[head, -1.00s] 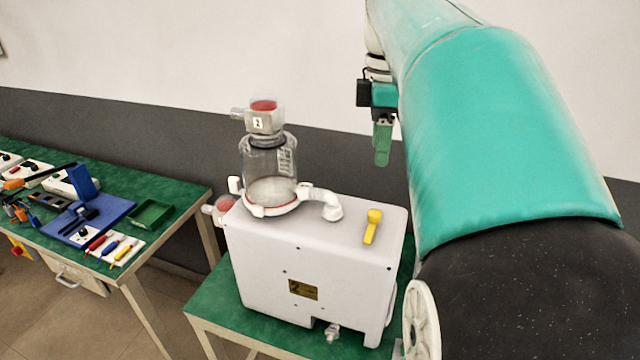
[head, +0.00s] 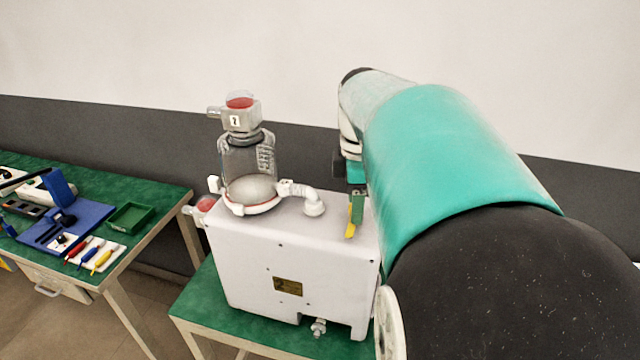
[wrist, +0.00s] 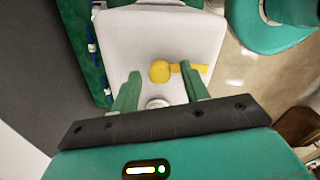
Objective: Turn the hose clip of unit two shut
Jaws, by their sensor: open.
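Unit two is a white pump box (head: 285,255) with a clear canister (head: 248,165) and a grey head marked 2 on top. A yellow lever (head: 349,222), apparently the hose clip, lies on the box top near its right end. In the wrist view the yellow lever (wrist: 159,71) has a round knob, with its arm pointing right. My gripper (head: 357,205) is above the box top, partly in front of the lever. In the wrist view my gripper (wrist: 160,74) is open, the knob between its fingertips. The right fingertip overlaps the lever's arm; I cannot tell whether they touch.
A white elbow hose (head: 308,198) stands on the box left of the lever. The box rests on a green-topped table (head: 200,305). Another green bench (head: 165,205) at left holds a blue tray, a green bin (head: 130,217) and tools. A wall is behind.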

